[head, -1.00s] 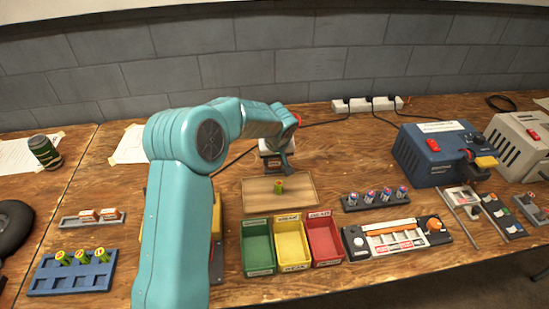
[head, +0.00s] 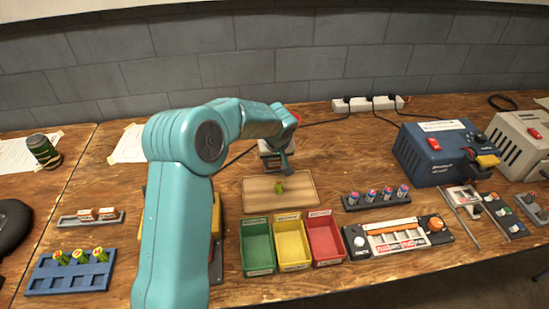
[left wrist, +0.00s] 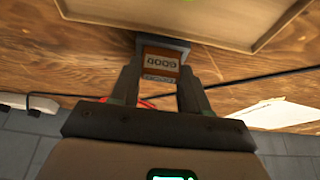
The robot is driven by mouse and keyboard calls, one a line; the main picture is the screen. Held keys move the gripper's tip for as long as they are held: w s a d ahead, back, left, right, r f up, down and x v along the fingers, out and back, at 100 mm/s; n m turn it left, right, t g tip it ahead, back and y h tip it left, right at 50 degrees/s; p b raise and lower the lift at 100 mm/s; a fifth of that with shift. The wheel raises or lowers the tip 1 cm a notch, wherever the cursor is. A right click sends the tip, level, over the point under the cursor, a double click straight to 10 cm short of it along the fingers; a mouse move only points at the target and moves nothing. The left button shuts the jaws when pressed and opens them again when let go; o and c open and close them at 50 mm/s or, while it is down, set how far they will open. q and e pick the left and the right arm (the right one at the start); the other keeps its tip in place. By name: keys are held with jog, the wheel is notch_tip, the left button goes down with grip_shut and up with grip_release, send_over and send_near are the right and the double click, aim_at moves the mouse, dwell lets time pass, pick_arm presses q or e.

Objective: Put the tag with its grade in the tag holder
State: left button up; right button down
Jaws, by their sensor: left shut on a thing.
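My left gripper (head: 287,160) is at the back of the table, just behind the wooden tray. In the left wrist view its two fingers (left wrist: 159,88) are closed on the sides of a brown-framed tag (left wrist: 160,67), whose pale face reads GOOD upside down there. A grey block (left wrist: 164,43), which looks like the tag holder, adjoins the tag's far end. In the head view the holder area is mostly covered by the gripper. I cannot tell whether the tag sits fully in the holder. My right gripper is in neither view.
Green (head: 244,250), yellow (head: 281,228) and red (head: 319,225) bins stand in front. A blue rack (head: 50,287) is at left. A power strip (head: 372,103) and blue charger (head: 425,165) are at back right.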

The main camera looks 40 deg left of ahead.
pick_arm(q)
jog(key=shift+f+b, duration=0.25)
jog(key=shift+b, duration=0.15)
dwell(0.3)
jog(key=o, duration=1.2)
jog(key=shift+r+p, duration=1.85)
jog(key=shift+r, duration=1.7)
jog(key=shift+r, duration=0.1)
